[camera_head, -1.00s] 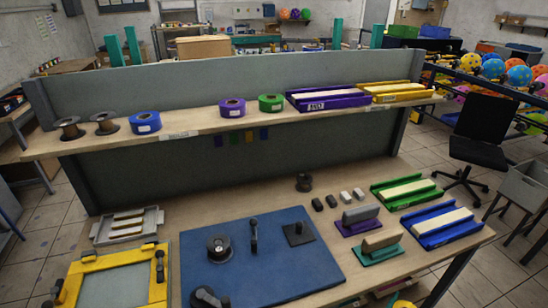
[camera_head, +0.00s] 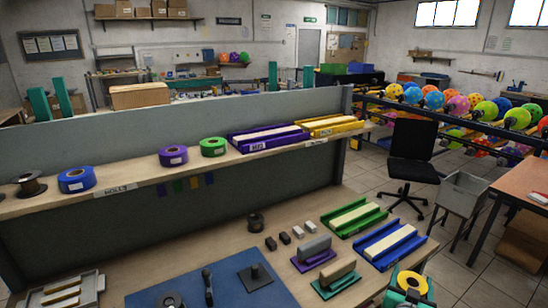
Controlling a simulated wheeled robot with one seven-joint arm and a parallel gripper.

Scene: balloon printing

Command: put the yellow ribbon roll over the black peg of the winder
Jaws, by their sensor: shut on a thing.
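The yellow ribbon roll (camera_head: 418,285) shows at the bottom right edge, beyond the right end of the workbench. My gripper (camera_head: 408,291) is shut on it, and the fingers are only partly visible at the picture's lower edge. A blue board (camera_head: 225,291) lies on the bench at the lower middle. A black upright handle (camera_head: 207,287) and a dark round part (camera_head: 170,300) are also on the board.
Purple (camera_head: 314,260) and teal (camera_head: 334,280) hand blocks and green (camera_head: 353,215) and blue (camera_head: 391,244) trays stand between board and roll. The shelf (camera_head: 130,187) holds blue, purple and green rolls. A black chair (camera_head: 411,155) is right.

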